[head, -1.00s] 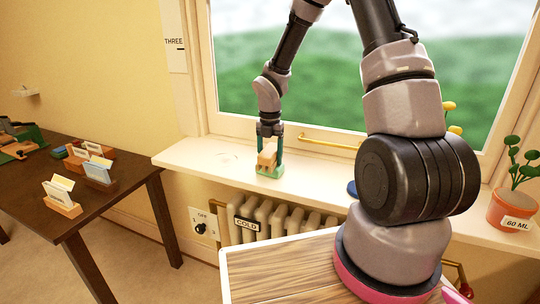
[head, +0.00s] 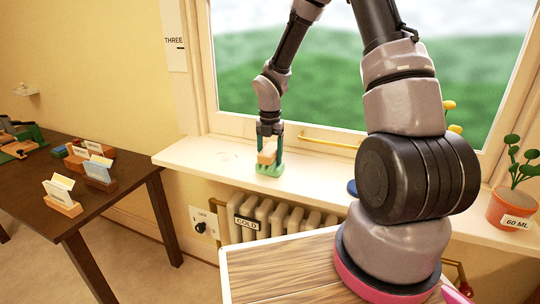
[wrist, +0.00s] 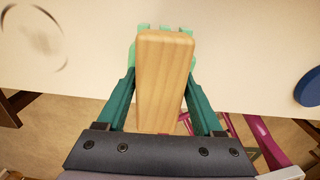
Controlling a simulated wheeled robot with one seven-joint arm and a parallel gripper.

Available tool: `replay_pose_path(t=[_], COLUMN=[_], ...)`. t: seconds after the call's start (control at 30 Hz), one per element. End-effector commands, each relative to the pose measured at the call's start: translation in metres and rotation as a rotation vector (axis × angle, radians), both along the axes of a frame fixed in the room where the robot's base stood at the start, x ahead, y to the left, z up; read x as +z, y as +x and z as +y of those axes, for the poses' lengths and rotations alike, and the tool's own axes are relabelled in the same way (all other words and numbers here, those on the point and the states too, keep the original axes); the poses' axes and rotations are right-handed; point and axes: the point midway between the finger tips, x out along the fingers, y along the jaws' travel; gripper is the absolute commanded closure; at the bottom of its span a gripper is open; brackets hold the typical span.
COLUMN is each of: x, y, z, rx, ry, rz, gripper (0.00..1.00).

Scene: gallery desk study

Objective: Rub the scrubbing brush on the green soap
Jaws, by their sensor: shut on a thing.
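The scrubbing brush, a pale wooden block (head: 267,156), is held between my gripper's green fingers (head: 269,153) at the windowsill. In the wrist view the brush (wrist: 164,85) points away from my gripper (wrist: 163,88), with a finger along each side. The green soap (head: 270,171) lies on the sill right below the brush. In the wrist view light green (wrist: 131,58) shows beside and beyond the brush's far end. The brush's underside is hidden, so I cannot tell whether it touches the soap.
The white windowsill (head: 205,156) is bare left of the soap. A yellow handle bar (head: 325,141) is on the window frame behind. A blue round thing (wrist: 309,88) lies to the right. A plant pot (head: 510,209) stands far right, and a radiator (head: 275,213) is below.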

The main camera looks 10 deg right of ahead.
Motion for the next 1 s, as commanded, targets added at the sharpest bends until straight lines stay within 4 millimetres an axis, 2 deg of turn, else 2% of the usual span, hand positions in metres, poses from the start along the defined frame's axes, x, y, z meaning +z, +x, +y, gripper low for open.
replay_pose_path(t=[0.8,1.0], x=[0.061,0.069], y=[0.000,0.000], z=[0.000,0.000], rx=[-0.001,0.000], ry=[0.000,0.001], rz=[-0.001,0.001], gripper=[0.76,0.76])
